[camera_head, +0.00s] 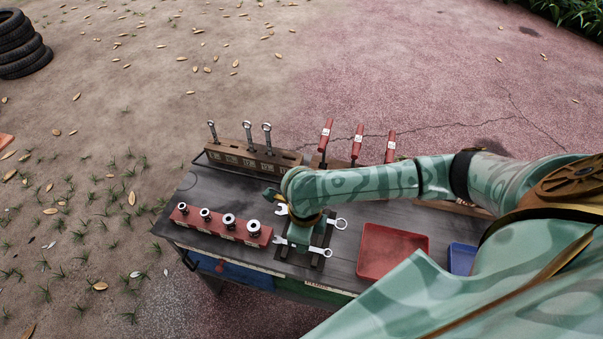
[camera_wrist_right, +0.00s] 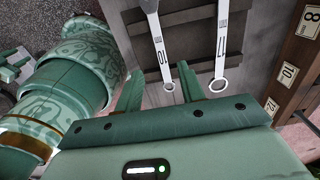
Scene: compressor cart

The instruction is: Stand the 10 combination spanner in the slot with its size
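The 10 combination spanner (camera_wrist_right: 160,50) lies on a dark rack beside the 17 spanner (camera_wrist_right: 220,45) in the right wrist view, its ring end towards my gripper. It is the nearer spanner (camera_head: 320,250) in the head view. My right gripper (camera_wrist_right: 160,88) is open, with one finger on each side of the 10 spanner's ring end, not closed on it. In the head view my right arm and hand (camera_head: 300,234) cover the spanners' middles. The brown slotted block (camera_head: 236,150) has size labels 8, 10 (camera_wrist_right: 288,74) and 12.
Several spanners stand in the block. Red-handled tools (camera_head: 357,142) stand right of it. A red socket rail (camera_head: 200,227) is at the left front. A red tray (camera_head: 392,255) and a blue tray (camera_head: 462,260) are at the right. Bare tabletop (camera_head: 345,265) shows beside the red tray.

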